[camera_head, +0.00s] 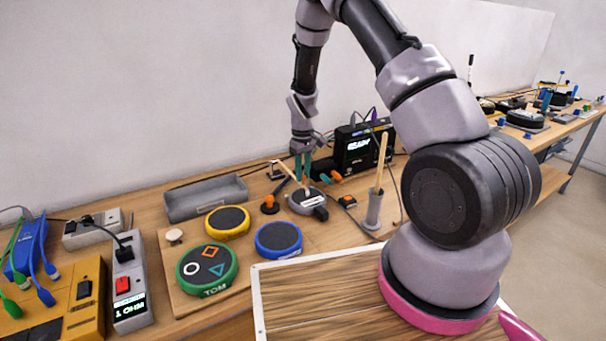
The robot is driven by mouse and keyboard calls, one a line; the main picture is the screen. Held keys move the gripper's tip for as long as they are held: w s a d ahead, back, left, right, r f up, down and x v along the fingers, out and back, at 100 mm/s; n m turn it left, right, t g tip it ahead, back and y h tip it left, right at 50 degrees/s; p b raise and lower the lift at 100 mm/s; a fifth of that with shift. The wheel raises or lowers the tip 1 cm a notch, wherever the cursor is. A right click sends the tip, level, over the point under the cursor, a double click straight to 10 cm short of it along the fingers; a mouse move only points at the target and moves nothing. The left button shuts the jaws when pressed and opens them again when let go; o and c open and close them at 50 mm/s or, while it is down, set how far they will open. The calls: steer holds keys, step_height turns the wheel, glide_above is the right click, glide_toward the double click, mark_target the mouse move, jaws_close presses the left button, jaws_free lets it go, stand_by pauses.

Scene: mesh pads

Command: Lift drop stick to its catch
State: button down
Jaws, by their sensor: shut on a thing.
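My gripper (303,178) points down at the back of the table, with its teal fingers close together over a small grey round pad (299,205). A thin pale drop stick (306,188) shows just below the fingertips, and the fingers appear shut on it. Its low end is over the grey pad; whether it touches the pad is too small to tell. The catch cannot be clearly made out among the small parts around the pad.
A pale stick (382,160) stands in a grey holder (374,209) to the right. Behind is a black box reading READY (361,147). Yellow (227,220), blue (278,238) and green (207,267) pads lie front left. A grey tray (205,197) is at the left. An orange knob (269,201) stands close by.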

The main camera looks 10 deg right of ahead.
steer(key=shift+w+r+g, duration=0.2)
steer(key=shift+r+g, duration=0.1)
steer(key=shift+r, duration=0.25)
steer(key=w+a+r+g+h, duration=0.1)
steer(key=w+a+r, duration=0.1)
steer(key=w+r, duration=0.3)
steer(key=shift+w+r+g, duration=0.35)
steer(key=shift+r+g, duration=0.05)
steer(key=shift+r, duration=1.85)
steer(key=shift+d, duration=0.1)
steer(key=c, duration=0.6)
jaws_free()
steer(key=shift+w+f, duration=0.1)
steer(key=shift+c, duration=0.2)
steer(key=v, duration=1)
steer(key=shift+r, duration=0.4)
